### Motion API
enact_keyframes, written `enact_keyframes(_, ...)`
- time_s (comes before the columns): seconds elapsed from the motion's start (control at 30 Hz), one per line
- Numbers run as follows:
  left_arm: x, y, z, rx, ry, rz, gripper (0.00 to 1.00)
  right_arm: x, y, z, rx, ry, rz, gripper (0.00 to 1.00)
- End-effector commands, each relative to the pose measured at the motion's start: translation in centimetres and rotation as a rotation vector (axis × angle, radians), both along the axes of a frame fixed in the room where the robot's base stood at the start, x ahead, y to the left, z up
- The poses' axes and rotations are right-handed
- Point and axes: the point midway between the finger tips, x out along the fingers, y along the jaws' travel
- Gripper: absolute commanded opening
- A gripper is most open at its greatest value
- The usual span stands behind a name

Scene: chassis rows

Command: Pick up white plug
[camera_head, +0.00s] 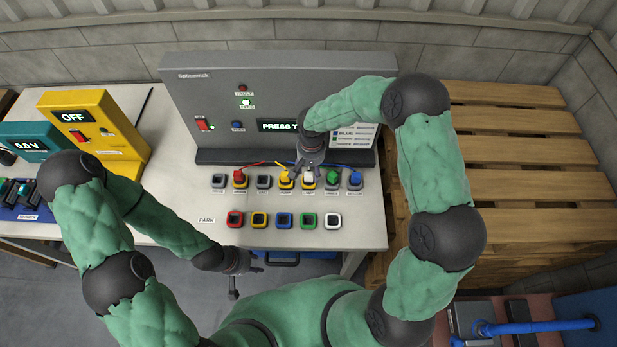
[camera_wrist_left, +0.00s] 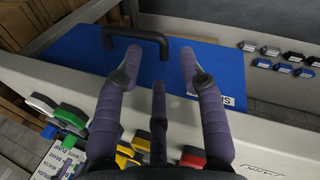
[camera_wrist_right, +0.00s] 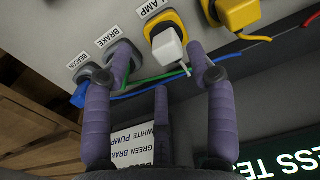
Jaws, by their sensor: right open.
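The white plug (camera_wrist_right: 167,50) sits in a yellow-framed socket on the grey bench; in the head view its top (camera_head: 308,176) shows just below my right gripper (camera_head: 306,168). My right gripper (camera_wrist_right: 158,60) is open, fingers pointing down at the row. In the right wrist view the plug lies between and a little beyond the fingertips, with no clear contact. One finger covers part of the neighbouring BRAKE socket (camera_wrist_right: 122,52). My left gripper (camera_head: 240,280) hangs at the bench's front edge. Its fingers (camera_wrist_left: 160,60) are spread and empty.
A yellow plug (camera_head: 286,178) and a green plug (camera_head: 331,178) flank the white one; red (camera_head: 239,178) and blue (camera_head: 355,178) plugs sit further out. Empty coloured PARK sockets (camera_head: 284,220) line the front. A grey panel (camera_head: 270,90) stands behind. Wires cross near the plugs.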

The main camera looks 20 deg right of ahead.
Motion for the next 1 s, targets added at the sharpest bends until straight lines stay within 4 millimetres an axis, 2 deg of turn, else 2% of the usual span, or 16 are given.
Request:
enact_keyframes(0.13, 0.0, 0.0, -0.1, 0.0, 0.0, 0.0, 0.4, 0.1, 0.2, -1.2, 0.001, -0.001, 0.0, 0.57)
enact_keyframes(0.4, 0.0, 0.0, -0.6, 0.0, 0.0, 0.0, 0.4, 0.3, 0.7, -4.8, 0.0, 0.001, -0.001, 0.57)
enact_keyframes(0.77, 0.0, 0.0, -0.6, 0.0, 0.0, 0.0, 0.4, 0.4, 0.7, -5.5, 0.0, -0.002, 0.0, 0.57)
enact_keyframes(0.97, 0.0, 0.0, -0.6, 0.0, 0.0, 0.0, 0.4, 0.4, 0.7, -5.5, 0.0, -0.002, 0.0, 0.0)
enact_keyframes(1.0, 0.0, 0.0, -0.6, 0.0, 0.0, 0.0, 0.4, 0.3, 0.7, -5.5, 0.001, -0.001, 0.0, 0.0)
